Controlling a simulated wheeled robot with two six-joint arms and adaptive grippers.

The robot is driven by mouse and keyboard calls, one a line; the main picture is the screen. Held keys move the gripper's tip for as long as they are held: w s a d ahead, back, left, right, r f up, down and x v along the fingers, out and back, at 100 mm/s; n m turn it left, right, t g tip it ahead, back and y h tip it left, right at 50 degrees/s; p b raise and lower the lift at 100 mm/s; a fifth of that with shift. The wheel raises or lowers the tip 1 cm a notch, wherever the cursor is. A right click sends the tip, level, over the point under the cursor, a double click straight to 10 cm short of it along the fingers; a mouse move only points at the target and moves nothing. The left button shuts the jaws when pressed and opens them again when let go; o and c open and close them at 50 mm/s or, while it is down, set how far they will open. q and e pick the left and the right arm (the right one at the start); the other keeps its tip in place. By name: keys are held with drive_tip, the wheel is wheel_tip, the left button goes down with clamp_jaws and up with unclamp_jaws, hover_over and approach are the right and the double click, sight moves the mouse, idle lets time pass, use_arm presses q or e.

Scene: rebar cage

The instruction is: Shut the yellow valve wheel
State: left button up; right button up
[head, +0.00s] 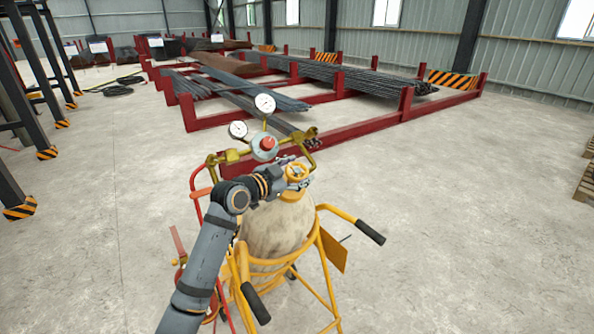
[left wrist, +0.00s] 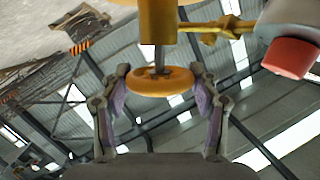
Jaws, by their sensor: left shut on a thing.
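The yellow valve wheel (head: 296,169) sits on top of a pale gas cylinder (head: 275,231), which stands in a yellow cart. In the left wrist view the yellow valve wheel (left wrist: 150,82) lies between the two fingers, on a stem under a yellow valve body. My left gripper (head: 299,179) reaches in from the left and is shut on the wheel's rim; it also shows in the left wrist view (left wrist: 160,76). The arm hides part of the cylinder top. My right gripper is in neither view.
A regulator with a red knob (head: 267,143) and two gauges (head: 265,103) stands just behind the wheel. The cart's black-gripped handles (head: 370,232) stick out in front. Red racks (head: 330,134) with steel bars stand behind.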

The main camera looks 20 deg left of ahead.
use_arm(q)
drive_tip(key=m+g+h+b, duration=0.1)
drive_tip(key=m+g+h, duration=0.1)
drive_tip(key=m+g, duration=0.1)
drive_tip(key=shift+a+f+h, duration=0.1)
drive_tip(key=shift+f+h, duration=0.05)
drive_tip(key=shift+h, duration=0.25)
drive_tip(key=shift+m+g+h, duration=0.3)
drive_tip(key=shift+m+g, duration=0.2)
drive_tip(key=shift+f, duration=0.1)
drive_tip(key=o, duration=1.2)
drive_tip(key=shift+w, duration=0.1)
drive_tip(key=shift+c, duration=0.2)
drive_tip(key=shift+s+a+r, duration=0.1)
drive_tip(key=shift+s+r, duration=0.1)
drive_tip(key=shift+r, duration=0.05)
drive_tip(key=v, duration=1.1)
drive_tip(key=shift+a, duration=0.15)
